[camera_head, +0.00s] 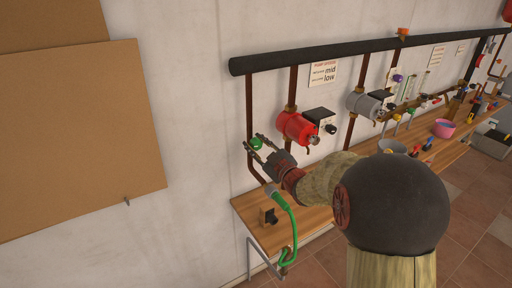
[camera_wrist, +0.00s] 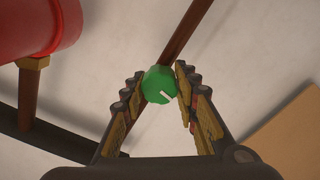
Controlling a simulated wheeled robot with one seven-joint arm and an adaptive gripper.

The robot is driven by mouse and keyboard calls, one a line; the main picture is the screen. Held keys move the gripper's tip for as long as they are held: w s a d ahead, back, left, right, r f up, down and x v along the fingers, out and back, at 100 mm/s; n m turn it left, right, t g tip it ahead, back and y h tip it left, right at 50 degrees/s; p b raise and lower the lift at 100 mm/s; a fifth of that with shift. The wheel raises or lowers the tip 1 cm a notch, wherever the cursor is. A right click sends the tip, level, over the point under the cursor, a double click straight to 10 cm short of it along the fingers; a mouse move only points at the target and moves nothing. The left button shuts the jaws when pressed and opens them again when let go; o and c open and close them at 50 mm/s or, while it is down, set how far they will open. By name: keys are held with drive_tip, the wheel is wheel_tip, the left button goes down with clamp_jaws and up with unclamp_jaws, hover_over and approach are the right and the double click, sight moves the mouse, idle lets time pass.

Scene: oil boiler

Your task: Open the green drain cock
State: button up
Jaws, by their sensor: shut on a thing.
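The green drain cock (camera_head: 256,144) is a round green knob on the leftmost brown vertical pipe (camera_head: 249,105). In the wrist view the green drain cock (camera_wrist: 159,85) sits between my fingertips, with a short white line on its face pointing to the lower right. My gripper (camera_head: 259,146) reaches the knob from the right and is shut on it. In the wrist view my gripper (camera_wrist: 158,84) has one finger on each side of the knob. The fingers hide part of the knob's sides and the pipe below.
A red pump (camera_head: 295,127) is close to the right of my gripper. A thick black pipe (camera_head: 330,55) runs above. A wooden shelf (camera_head: 245,208) below carries a green hose (camera_head: 289,220) and several tools. A brown board (camera_head: 80,130) hangs on the left wall.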

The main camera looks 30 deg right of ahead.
idle(0.3)
drive_tip(key=o, duration=1.1)
drive_tip(key=shift+o, duration=0.3)
drive_tip(key=s, duration=1.2)
drive_tip(key=shift+d, duration=0.2)
